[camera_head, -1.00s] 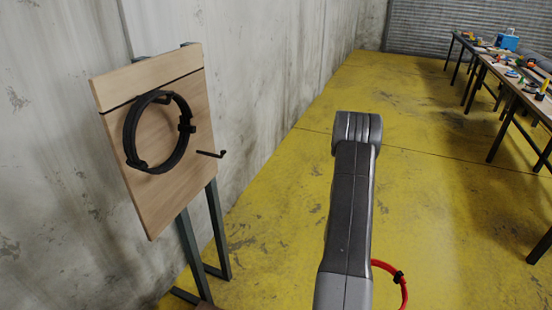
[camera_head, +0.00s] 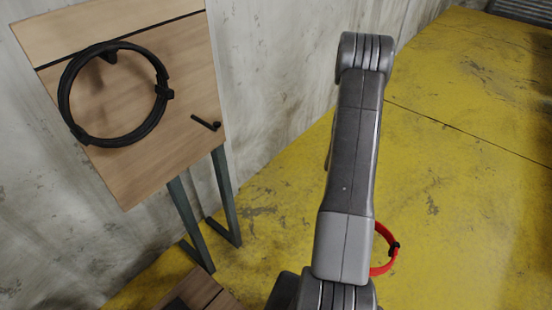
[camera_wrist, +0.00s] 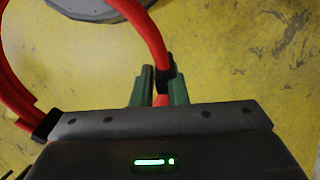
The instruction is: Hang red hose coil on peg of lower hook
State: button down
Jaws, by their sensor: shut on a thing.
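The red hose coil (camera_head: 388,236) shows partly in the head view, low and to the right of my arm, which hides the rest. In the wrist view my gripper (camera_wrist: 158,84) is shut on the red hose coil (camera_wrist: 148,32), near one of its black bands. The lower hook (camera_head: 206,122) is a short dark peg sticking out from the right part of a wooden board (camera_head: 150,175). This peg is bare. The coil is apart from it, on the other side of my arm in the head view.
A black hose coil (camera_head: 75,130) hangs on a higher hook of the board, up and left of the lower peg. Dark metal legs (camera_head: 190,225) carry the board before a stained wall (camera_head: 265,70). A wooden surface (camera_head: 205,290) shows at bottom. The yellow floor (camera_head: 460,200) is clear at right.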

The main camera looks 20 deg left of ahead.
jog(key=s+a+r+m+g+y+b, duration=0.1)
jog(key=s+a+r+m+y+b, duration=0.15)
jog(key=a+r+m+y, duration=0.3)
jog(key=s+a+r+m+y+b, duration=0.2)
jog(key=a+m+y+b, duration=0.25)
jog(key=a+m, duration=0.3)
jog(key=w+a+r+m+t+y+b, duration=0.1)
jog(key=a+r+m+t+y+b, duration=0.3)
jog(key=r, duration=0.4)
jog(key=w+a+r+m+t+y+b, duration=0.1)
jog(key=a+r+m+t+y+b, duration=0.15)
jog(key=a+r+t, duration=0.4)
jog(key=w+a+f+g+b, duration=0.1)
jog(key=w+a, duration=0.1)
jog(key=a, duration=0.5)
jog(key=w+a+f+b, duration=0.2)
jog(key=w+a, duration=0.1)
jog(key=a, duration=0.5)
jog(key=shift+f+g, duration=0.15)
jog(key=shift+g, duration=0.2)
jog(key=shift+y+b, duration=0.25)
jog(key=shift+b, duration=0.05)
dwell(0.6)
